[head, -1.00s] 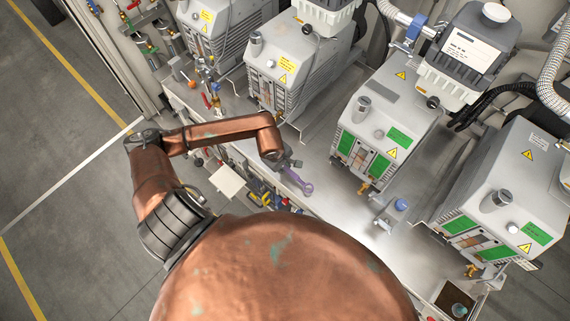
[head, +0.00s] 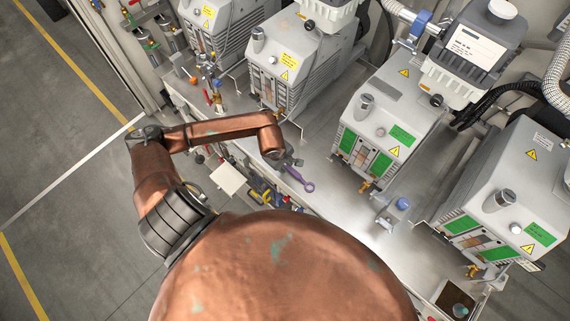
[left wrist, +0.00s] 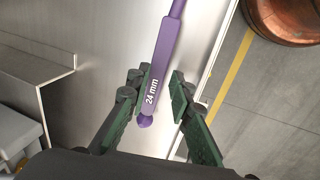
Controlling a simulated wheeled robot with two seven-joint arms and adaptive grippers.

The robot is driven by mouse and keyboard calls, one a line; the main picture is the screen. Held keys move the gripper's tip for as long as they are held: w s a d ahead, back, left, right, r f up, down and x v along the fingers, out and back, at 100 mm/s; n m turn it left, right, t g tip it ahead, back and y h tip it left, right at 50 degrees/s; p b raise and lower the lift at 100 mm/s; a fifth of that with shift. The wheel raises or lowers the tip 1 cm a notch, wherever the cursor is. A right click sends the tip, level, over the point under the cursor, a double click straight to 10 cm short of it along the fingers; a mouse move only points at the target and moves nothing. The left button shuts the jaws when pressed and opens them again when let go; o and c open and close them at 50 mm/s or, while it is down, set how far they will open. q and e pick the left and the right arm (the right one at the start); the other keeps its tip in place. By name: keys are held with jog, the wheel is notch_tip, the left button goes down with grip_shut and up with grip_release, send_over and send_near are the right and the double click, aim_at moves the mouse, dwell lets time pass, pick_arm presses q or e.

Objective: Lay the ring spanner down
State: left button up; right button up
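The purple ring spanner (head: 297,178), marked 24 mm, is over the steel bench top near its front edge, and its ring points to the lower right in the head view. In the left wrist view the spanner's handle (left wrist: 159,70) runs up from between my fingers, with its end near the left finger. My left gripper (left wrist: 160,88) is open around the handle, with a gap showing on the right finger's side. It also shows in the head view (head: 290,163), small and partly hidden by my arm. My right gripper is out of view.
Grey vacuum pumps (head: 385,125) stand along the back of the bench (head: 335,205). A small fitting with a blue cap (head: 402,204) stands to the right of the spanner. Hand tools (head: 262,192) hang at the front edge. The bench around the spanner is clear.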

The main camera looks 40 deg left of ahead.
pick_arm(q)
jog(key=shift+o, duration=0.5)
jog(key=o, duration=0.4)
jog(key=shift+o, duration=0.2)
jog(key=v, duration=1.2)
